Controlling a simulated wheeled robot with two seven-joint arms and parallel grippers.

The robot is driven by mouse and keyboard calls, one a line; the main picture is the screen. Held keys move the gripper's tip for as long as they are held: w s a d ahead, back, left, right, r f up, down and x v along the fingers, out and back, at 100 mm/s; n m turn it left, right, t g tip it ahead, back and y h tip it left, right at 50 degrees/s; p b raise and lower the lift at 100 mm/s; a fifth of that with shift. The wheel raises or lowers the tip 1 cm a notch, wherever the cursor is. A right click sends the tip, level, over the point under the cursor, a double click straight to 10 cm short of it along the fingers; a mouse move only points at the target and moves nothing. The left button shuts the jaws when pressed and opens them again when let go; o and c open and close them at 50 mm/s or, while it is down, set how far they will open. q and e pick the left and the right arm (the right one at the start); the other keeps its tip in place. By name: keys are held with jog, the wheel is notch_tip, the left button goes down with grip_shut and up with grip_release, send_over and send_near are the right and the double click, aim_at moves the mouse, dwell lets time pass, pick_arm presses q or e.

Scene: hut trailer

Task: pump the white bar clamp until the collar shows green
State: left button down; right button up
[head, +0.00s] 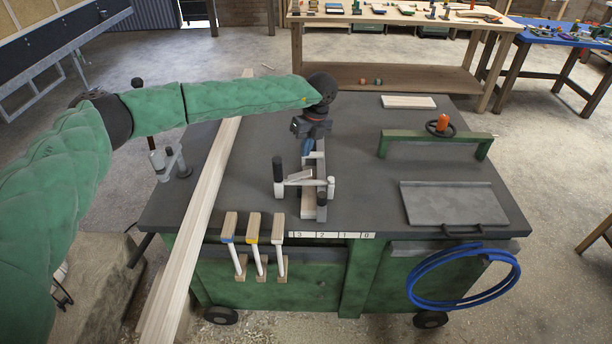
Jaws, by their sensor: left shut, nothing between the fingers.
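A white bar clamp (303,183) with an upright black handle (278,169) sits near the middle of the dark bench top. It lies across a grey rail-like fixture (321,205) with a pale wood piece (307,201). The clamp's collar is too small to make out, and I see no green on it. My left gripper (307,147) points down over the far end of the fixture, behind the clamp's bar and apart from the black handle. It is shut and empty. My right gripper is out of view.
A long pale board (200,205) crosses the bench's left side. Blue, yellow and white-marked pieces (254,245) hang at the front. A green bridge (435,146), grey plate (452,203) and wood block (408,102) lie right. A grey clamp-like device (168,163) stands left.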

pick_arm(q)
jog(key=n, duration=0.3)
jog(key=d+n, duration=0.1)
jog(key=n, duration=0.2)
jog(key=n+h, duration=0.1)
jog(key=n, duration=0.1)
jog(key=shift+w+d+f+n, duration=0.2)
jog(key=shift+w+n, duration=0.15)
jog(key=shift+n, duration=0.05)
jog(key=n, duration=0.3)
jog(key=shift+d, duration=0.1)
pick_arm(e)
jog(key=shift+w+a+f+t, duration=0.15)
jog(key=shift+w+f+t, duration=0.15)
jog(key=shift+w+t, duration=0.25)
pick_arm(q)
jog(key=shift+f, duration=0.2)
